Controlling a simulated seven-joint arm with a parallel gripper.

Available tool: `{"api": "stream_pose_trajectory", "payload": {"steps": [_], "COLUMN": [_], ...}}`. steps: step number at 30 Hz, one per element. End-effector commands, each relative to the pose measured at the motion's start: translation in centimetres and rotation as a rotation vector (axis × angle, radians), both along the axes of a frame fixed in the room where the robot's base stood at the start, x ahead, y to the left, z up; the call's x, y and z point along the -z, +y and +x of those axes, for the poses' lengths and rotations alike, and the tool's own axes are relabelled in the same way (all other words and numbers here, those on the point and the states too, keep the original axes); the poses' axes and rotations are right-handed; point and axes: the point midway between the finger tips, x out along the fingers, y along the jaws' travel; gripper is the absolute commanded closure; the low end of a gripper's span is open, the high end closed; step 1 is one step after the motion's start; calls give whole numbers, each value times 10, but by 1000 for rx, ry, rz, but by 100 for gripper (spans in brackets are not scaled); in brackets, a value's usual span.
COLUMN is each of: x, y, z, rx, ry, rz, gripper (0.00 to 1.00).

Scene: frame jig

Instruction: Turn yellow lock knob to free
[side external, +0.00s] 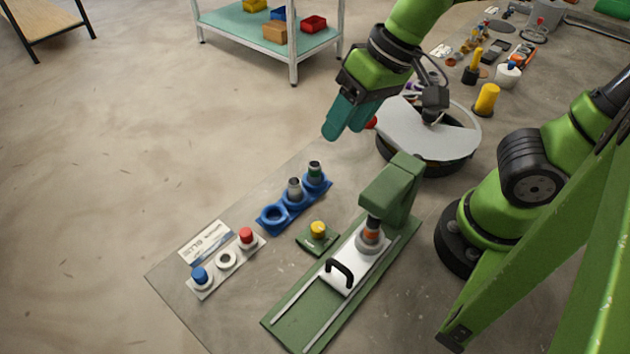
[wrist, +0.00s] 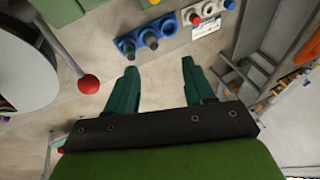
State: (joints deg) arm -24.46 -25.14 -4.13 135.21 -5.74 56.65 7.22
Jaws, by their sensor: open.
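The yellow lock knob (side external: 318,229) sits on a small green plate (side external: 317,240) beside the green slide fixture, near the middle of the table. Its setting cannot be read at this size. It is not clearly visible in the wrist view. My gripper (side external: 335,135) is raised in the air behind the blue holder, well apart from the knob. In the wrist view its two teal fingers (wrist: 158,85) are spread with nothing between them.
The green slide fixture (side external: 290,312) with a black handle (side external: 341,271) stands right of the knob. A blue holder (side external: 272,217) and a white strip with coloured caps (side external: 226,259) lie left. A round grey table (side external: 435,140) with a red ball lever (wrist: 88,84) is near my gripper.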

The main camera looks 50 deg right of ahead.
Motion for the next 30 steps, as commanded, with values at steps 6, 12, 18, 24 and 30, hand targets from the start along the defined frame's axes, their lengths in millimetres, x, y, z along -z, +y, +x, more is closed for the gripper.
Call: {"api": "stream_pose_trajectory", "payload": {"steps": [6,12,18,24,30], "x": [27,28,30,58,102], "y": [62,71,67,66,66], "z": [-4,2,0,-1,-1], "rx": [51,293,401,401,400], "ry": [251,330,353,355,356], "rz": [-139,-219,-218,-219,-221], "gripper": [47,47,47,47,47]}}
